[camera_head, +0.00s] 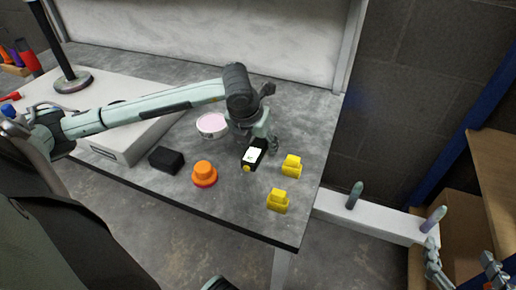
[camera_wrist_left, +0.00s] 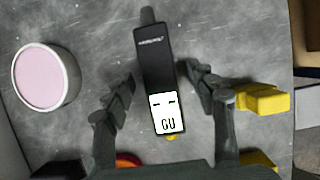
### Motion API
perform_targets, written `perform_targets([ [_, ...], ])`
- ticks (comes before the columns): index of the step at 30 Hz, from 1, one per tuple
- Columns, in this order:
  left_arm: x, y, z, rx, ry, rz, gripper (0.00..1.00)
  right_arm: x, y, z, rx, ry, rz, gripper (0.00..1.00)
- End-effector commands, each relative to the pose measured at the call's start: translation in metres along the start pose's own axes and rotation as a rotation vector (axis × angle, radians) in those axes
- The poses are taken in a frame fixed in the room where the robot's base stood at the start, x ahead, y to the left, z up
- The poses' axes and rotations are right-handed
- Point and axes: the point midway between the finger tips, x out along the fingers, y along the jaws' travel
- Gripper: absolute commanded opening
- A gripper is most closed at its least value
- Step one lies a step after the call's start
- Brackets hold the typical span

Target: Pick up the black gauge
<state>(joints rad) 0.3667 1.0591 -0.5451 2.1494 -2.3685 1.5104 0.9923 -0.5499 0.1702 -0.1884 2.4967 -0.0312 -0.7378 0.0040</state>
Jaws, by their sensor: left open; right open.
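The black gauge (camera_head: 256,150) lies on the grey table, with a white label and a yellow tip at its near end. In the left wrist view the gauge (camera_wrist_left: 155,65) lies lengthwise between the open fingers of my left gripper (camera_wrist_left: 158,90), with a gap on both sides. In the head view my left gripper (camera_head: 258,143) is just above the gauge and hides part of its far end. My right gripper (camera_head: 462,272) is open and empty at the lower right, off the table.
Two yellow pieces (camera_head: 291,166) (camera_head: 278,200) lie right of the gauge. An orange piece (camera_head: 204,173), a black block (camera_head: 167,160) and a round pink-topped tin (camera_head: 212,125) are to its left. A white case (camera_head: 105,150) is further left. The table's front corner is clear.

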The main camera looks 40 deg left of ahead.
Motion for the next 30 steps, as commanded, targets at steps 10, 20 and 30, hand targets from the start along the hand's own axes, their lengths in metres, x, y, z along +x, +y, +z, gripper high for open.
perform_targets([
  [10,-0.0006,0.0001,0.0002,0.0,0.0,0.0,0.33,-0.0001,-0.0002,-0.0002,0.001,0.0,0.0,0.71],
  [20,-0.0011,0.0001,0.0008,0.0,-0.002,0.0,0.0,-0.0001,-0.0003,-0.0001,0.001,-0.001,-0.001,0.71],
  [30,-0.0068,0.0002,0.0037,0.0,-0.004,0.001,0.0,-0.0003,-0.0001,0.0005,0.0,-0.005,0.0,0.71],
])
